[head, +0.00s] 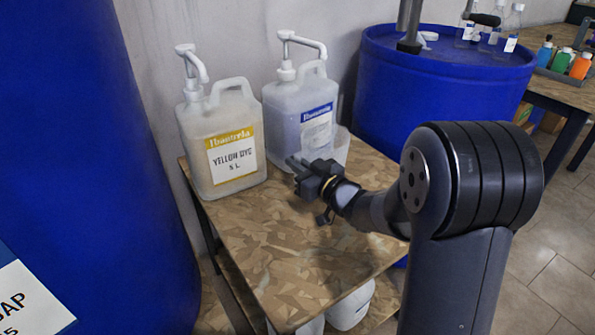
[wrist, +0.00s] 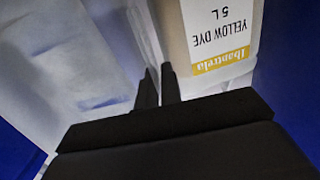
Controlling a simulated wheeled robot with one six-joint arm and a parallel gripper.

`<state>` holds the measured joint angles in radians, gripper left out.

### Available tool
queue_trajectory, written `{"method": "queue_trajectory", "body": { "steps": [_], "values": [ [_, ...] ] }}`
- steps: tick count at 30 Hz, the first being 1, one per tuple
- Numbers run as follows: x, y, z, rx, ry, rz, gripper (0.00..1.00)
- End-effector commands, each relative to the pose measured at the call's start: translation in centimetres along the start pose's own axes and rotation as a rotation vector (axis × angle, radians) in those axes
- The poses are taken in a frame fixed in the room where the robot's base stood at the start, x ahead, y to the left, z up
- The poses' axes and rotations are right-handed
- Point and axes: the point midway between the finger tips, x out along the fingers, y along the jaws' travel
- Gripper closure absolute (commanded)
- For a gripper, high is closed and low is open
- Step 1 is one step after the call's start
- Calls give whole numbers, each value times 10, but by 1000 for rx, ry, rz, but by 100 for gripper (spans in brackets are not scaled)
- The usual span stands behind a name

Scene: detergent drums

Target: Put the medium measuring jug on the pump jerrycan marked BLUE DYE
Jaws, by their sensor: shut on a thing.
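A white pump jerrycan with a blue label band (head: 285,110) stands at the back right of the small wooden table. The text below its band is too small to read. A clear measuring jug (head: 340,146) shows faintly against its lower front right. My gripper (head: 298,164) is in front of this jerrycan, its fingers close together and shut on the jug. In the wrist view the fingers (wrist: 158,85) stand beside a blurred translucent wall (wrist: 80,60). Where they grip the jug, and whether it touches the jerrycan, I cannot tell.
A pump jerrycan marked YELLOW DYE (head: 222,125) stands on the left; it also shows in the wrist view (wrist: 215,25). Blue drums stand at the left (head: 90,150) and back right (head: 430,90). The front of the wooden table (head: 290,260) is clear. White containers sit below.

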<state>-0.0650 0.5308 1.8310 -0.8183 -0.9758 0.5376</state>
Motion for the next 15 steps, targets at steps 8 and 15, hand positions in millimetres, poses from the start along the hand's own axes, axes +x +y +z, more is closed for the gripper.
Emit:
{"method": "queue_trajectory", "body": {
  "steps": [8,15],
  "values": [
    [0,0,4,-2,2,0,100],
    [0,0,6,-1,1,0,85]
  ]
}}
